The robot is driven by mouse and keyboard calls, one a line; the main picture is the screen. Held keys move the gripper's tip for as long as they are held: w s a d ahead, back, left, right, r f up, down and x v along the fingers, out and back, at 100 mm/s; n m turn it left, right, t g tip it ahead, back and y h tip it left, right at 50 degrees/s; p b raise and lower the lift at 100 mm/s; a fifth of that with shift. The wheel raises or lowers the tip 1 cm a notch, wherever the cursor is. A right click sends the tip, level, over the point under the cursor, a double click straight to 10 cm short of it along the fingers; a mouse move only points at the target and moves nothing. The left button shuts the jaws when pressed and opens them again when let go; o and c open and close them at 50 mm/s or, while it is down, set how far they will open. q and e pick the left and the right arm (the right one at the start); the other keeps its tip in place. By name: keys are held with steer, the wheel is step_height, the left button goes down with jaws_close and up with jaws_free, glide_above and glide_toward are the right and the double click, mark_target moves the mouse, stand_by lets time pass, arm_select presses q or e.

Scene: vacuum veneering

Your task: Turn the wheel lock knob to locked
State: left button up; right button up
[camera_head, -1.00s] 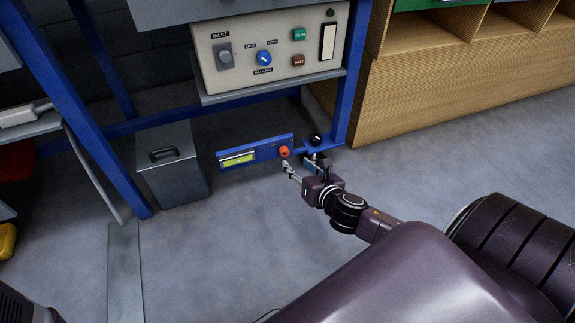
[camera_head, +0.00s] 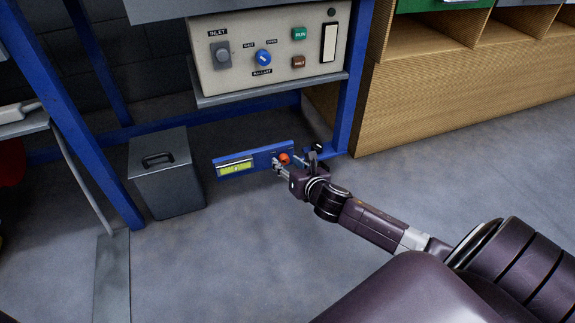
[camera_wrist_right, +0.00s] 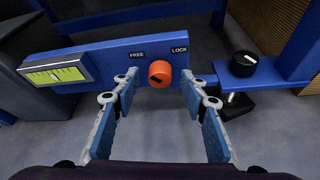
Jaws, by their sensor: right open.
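The wheel lock knob (camera_head: 285,159) is orange-red and sits on a blue bar (camera_head: 256,155) low under the bench. In the right wrist view the knob (camera_wrist_right: 160,74) stands between a FREE label (camera_wrist_right: 136,54) on its left and a LOCK label (camera_wrist_right: 180,49) at upper right. I cannot tell for sure which one it points to. My right gripper (camera_head: 283,166) is at the knob. In the wrist view its blue-padded fingers (camera_wrist_right: 160,92) are open, one to each side and slightly below the knob, with visible gaps to it. My left gripper is not in view.
A level with a yellow-green window (camera_wrist_right: 55,72) is on the bar's left. A black knob (camera_wrist_right: 243,63) stands on a blue bracket at its right. A grey bin (camera_head: 166,175) is left of the bar. A control panel (camera_head: 270,85) is above, and a wooden cabinet (camera_head: 450,85) is at right.

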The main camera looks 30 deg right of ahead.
jaws_close()
